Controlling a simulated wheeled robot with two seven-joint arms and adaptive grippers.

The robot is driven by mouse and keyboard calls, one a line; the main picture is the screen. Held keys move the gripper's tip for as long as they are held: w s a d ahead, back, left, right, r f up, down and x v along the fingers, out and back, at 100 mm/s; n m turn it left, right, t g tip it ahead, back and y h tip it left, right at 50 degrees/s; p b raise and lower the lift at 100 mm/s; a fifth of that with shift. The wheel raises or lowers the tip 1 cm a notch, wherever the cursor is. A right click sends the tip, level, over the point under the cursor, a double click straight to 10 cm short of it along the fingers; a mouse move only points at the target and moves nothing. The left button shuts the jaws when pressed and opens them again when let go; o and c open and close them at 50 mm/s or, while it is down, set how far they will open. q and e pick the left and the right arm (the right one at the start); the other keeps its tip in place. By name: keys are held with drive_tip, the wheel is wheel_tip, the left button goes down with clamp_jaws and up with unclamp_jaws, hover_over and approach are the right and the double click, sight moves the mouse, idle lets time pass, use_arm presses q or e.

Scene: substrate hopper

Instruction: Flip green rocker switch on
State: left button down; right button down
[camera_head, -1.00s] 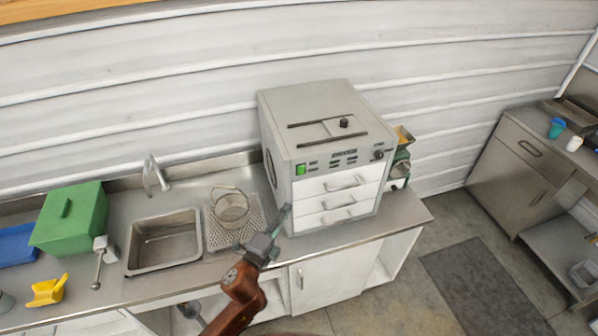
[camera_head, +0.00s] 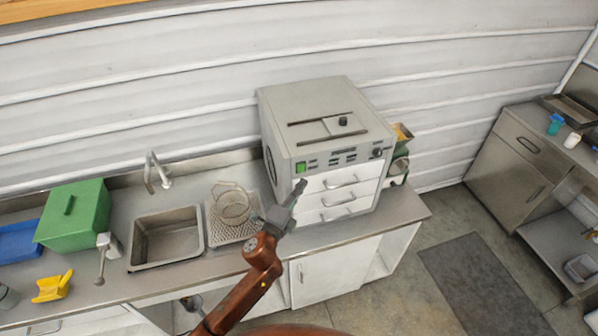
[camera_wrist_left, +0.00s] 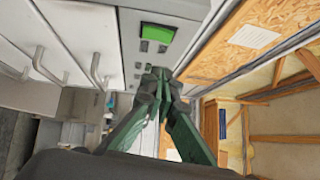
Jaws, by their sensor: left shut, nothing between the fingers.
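The green rocker switch (camera_head: 301,167) sits at the left end of the front panel of the grey machine (camera_head: 318,102). It also shows in the left wrist view (camera_wrist_left: 157,34) as a bright green rectangle. My left gripper (camera_head: 301,184) is shut and empty, its tip just below the switch in the head view. In the left wrist view the closed fingertips (camera_wrist_left: 158,75) lie just below the switch; I cannot tell whether they touch the panel. My right gripper is not in view.
White drawers with handles (camera_head: 341,182) lie right of my left gripper. A wire basket (camera_head: 232,206), a sink (camera_head: 166,240) and a green box (camera_head: 73,216) stand along the counter to the left. A grey mat (camera_head: 482,285) lies on the floor at right.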

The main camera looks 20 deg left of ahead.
sight(301, 168)
use_arm(q)
drive_tip(key=shift+w+a+r+p, duration=0.1)
drive_tip(key=shift+w+a+p, duration=0.2)
drive_tip(key=shift+w, duration=0.5)
drive_tip(key=shift+w+a+r+p, duration=0.15)
drive_tip(key=shift+w+a, duration=0.2)
drive_tip(key=shift+w, duration=0.4)
drive_tip(key=shift+w+a+r+p, duration=0.1)
drive_tip(key=shift+w+a+p, duration=0.2)
drive_tip(key=shift+w, duration=0.5)
